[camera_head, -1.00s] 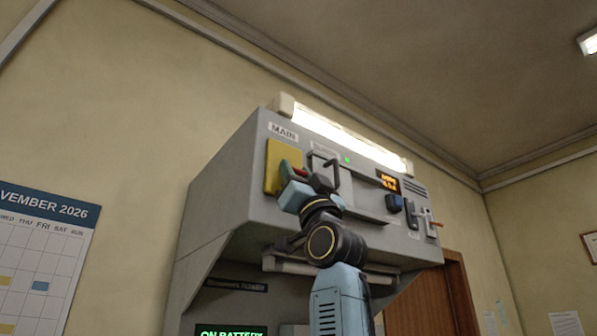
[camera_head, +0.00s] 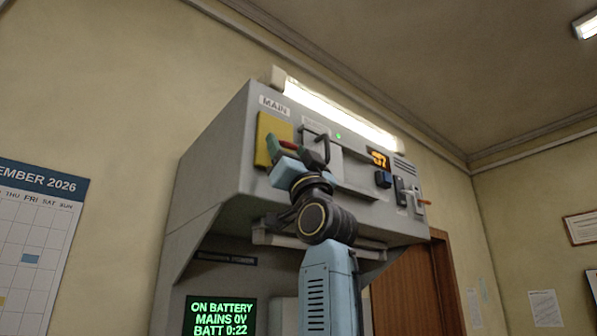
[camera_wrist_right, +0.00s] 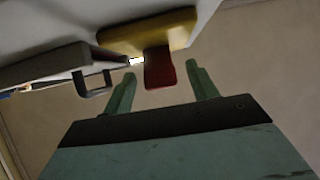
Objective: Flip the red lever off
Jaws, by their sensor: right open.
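The red lever (camera_wrist_right: 158,70) hangs from a yellow plate (camera_wrist_right: 172,28) in the right wrist view. In the head view the yellow plate (camera_head: 272,140) is on the left of the grey console's front, under the MAIN label, and part of the red lever (camera_head: 287,147) shows beside my gripper. My right gripper (camera_wrist_right: 160,80) is open, its two green fingers on either side of the lever, with visible gaps. I cannot tell from the picture how deep the lever sits between them. In the head view my right gripper (camera_head: 296,150) covers part of the plate. My left gripper is not in view.
The grey console (camera_head: 215,170) has a dark handle (camera_head: 323,148) just right of my gripper, also in the right wrist view (camera_wrist_right: 92,84). A blue knob (camera_head: 383,179) and switches sit further right. A green-text screen (camera_head: 221,316) reads ON BATTERY, MAINS 0V.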

